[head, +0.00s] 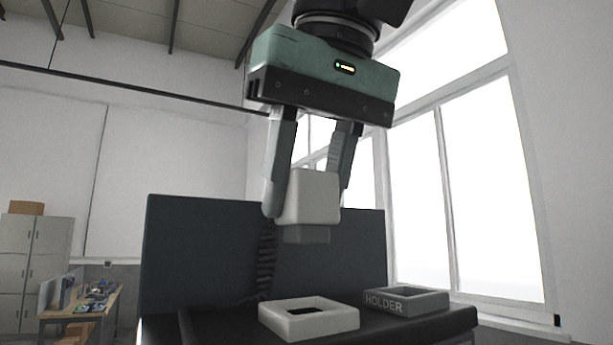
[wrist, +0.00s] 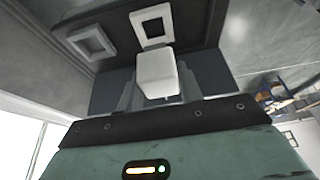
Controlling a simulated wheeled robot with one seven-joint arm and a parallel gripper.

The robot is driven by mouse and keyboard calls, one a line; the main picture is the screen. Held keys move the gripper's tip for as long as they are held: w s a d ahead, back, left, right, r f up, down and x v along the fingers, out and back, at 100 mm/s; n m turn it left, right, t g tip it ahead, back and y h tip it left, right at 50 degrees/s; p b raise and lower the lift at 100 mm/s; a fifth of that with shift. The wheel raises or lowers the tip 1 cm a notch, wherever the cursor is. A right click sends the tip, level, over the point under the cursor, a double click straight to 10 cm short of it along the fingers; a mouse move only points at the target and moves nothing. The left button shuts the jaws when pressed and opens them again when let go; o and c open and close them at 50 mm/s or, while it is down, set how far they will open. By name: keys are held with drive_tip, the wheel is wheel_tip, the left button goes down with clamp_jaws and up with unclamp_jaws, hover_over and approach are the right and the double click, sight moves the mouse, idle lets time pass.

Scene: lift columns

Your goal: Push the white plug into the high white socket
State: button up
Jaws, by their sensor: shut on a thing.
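The white plug (head: 312,196) is a white block with a grey lower end. My gripper (head: 308,200) is shut on it and holds it upright in the air. The wrist view also shows the plug (wrist: 157,76) between the fingers. The white socket (head: 309,319) is a square white frame with a dark opening, on the dark stand top below the plug. In the wrist view the socket (wrist: 138,22) shows just beyond the plug. The plug is clear of the socket, with a visible gap between them in the head view.
A grey frame marked HOLDER (head: 405,301) stands on the same top, right of the socket in the head view. A dark upright panel (head: 200,250) rises behind them. A black coiled cable (head: 266,262) hangs before the panel. Cabinets and a cluttered bench are far left.

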sight(310, 225)
drive_tip(key=shift+f+b, duration=1.75)
drive_tip(key=shift+f, duration=0.55)
idle(0.9)
idle(0.4)
drive_tip(key=o, duration=1.6)
drive_tip(key=shift+c, duration=0.2)
drive_tip(key=shift+r+p, duration=3.55)
drive_tip(key=shift+p, duration=0.25)
